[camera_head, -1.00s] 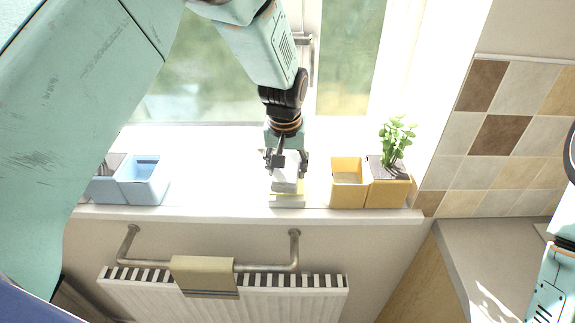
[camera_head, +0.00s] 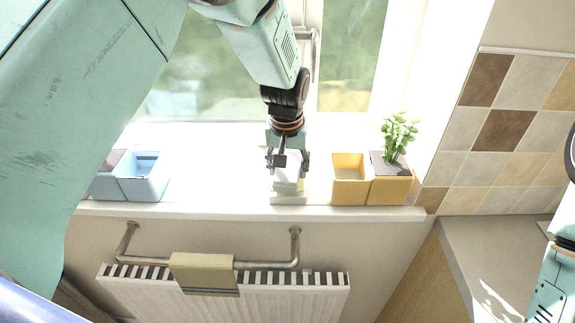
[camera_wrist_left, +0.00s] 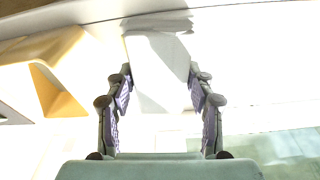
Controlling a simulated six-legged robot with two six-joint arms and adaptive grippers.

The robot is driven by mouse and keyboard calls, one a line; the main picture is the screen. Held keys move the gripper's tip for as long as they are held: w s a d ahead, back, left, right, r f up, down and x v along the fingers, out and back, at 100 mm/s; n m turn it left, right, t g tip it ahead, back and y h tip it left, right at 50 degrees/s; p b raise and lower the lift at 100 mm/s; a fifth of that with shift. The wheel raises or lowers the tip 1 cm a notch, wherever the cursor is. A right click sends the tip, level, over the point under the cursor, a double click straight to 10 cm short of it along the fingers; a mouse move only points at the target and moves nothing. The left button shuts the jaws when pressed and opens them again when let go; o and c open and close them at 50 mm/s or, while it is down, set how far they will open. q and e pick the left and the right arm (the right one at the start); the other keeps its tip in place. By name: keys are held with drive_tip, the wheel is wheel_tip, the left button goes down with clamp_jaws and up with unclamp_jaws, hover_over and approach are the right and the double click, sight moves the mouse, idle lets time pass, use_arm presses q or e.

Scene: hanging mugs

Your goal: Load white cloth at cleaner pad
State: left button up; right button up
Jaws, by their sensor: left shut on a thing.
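My left gripper (camera_head: 289,164) points down over the window sill, its two fingers on either side of a white block-like piece, which I take to be the white cloth (camera_head: 287,174). The white piece also shows between the fingers (camera_wrist_left: 160,85) in the left wrist view, washed out by bright light. Directly below it on the sill is a pale, low base, apparently the cleaner pad (camera_head: 289,199). The white piece overlaps the pad in the picture; I cannot tell whether they touch. My right gripper is not in view; only part of the right arm shows.
A yellow planter (camera_head: 349,182) with a green plant (camera_head: 398,138) stands right of the pad, and a blue planter (camera_head: 143,178) stands left. Sill space between them is clear. The window is behind; a radiator (camera_head: 255,300) with a hanging towel (camera_head: 203,272) is below.

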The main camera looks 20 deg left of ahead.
sight(288, 166)
use_arm(q)
drive_tip(key=shift+f, duration=0.1)
drive_tip(key=shift+f, duration=0.1)
drive_tip(key=shift+f, duration=0.2)
idle(0.3)
drive_tip(key=shift+f, duration=0.15)
drive_tip(key=shift+f+b, duration=0.35)
idle(0.5)
idle(0.5)
wheel_tip(288, 166, up, 7)
drive_tip(key=p, duration=0.6)
drive_tip(key=shift+r+p, duration=0.1)
drive_tip(key=shift+p, duration=0.25)
idle(0.4)
